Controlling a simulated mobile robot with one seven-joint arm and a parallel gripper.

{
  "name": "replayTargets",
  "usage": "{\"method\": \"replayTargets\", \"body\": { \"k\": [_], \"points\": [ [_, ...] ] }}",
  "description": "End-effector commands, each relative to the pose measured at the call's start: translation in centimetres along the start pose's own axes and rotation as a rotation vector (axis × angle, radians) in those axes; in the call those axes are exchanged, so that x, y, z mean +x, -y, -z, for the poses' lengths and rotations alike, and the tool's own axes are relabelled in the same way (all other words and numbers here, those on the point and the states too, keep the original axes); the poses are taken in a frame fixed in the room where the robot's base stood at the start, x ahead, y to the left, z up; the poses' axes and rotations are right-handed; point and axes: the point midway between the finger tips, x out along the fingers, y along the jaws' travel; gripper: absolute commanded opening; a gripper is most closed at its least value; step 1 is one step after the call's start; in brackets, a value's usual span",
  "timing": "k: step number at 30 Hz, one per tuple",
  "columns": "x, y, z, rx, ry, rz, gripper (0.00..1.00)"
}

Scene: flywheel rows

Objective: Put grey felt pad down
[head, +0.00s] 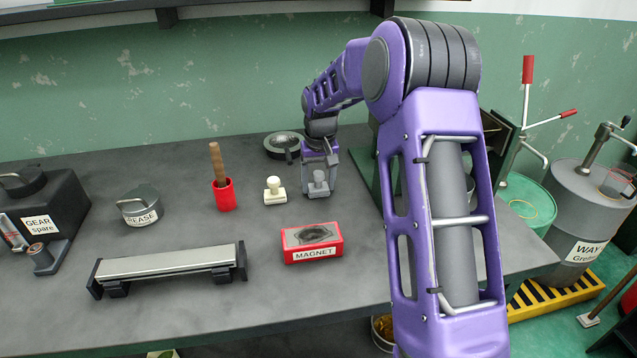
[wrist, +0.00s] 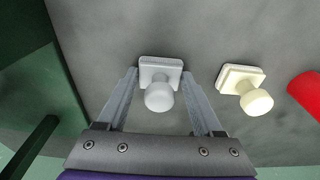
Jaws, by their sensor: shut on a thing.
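The grey felt pad (head: 318,184) is a square base with a round knob, upright at the far middle of the bench. In the wrist view the grey felt pad (wrist: 159,97) sits between the fingertips of my gripper (wrist: 160,74), which is shut on its base. In the head view my gripper (head: 320,188) points down at the bench. The pad is at or very close to the bench top; I cannot tell whether it touches. A similar cream pad (head: 274,190) stands just left of it, apart from the fingers.
The grey bench (head: 190,300) also holds a red MAGNET box (head: 312,254), a red cup with a wooden handle (head: 223,194), a round dark dish (head: 283,146), a GREASE tin (head: 139,205) and a long metal bar on a stand (head: 168,264). Bare bench lies between them.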

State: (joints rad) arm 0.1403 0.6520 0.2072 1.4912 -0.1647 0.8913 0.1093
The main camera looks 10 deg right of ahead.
Motion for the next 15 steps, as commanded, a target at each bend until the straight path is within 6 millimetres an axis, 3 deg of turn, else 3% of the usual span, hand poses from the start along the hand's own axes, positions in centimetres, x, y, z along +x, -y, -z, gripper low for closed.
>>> {"method": "replayTargets", "body": {
  "k": [3,4,6,9,15],
  "points": [
    [0.37,-0.01,-0.04,0.0,0.0,0.0,0.16],
    [0.37,-0.02,-0.05,0.0,0.0,0.0,0.7],
    [0.3,-0.02,-0.04,0.0,0.0,0.0,0.82],
    [0.3,-0.02,-0.04,0.0,0.0,0.0,0.98],
    [0.29,-0.02,-0.03,0.0,0.0,0.0,0.98]
  ]
}}
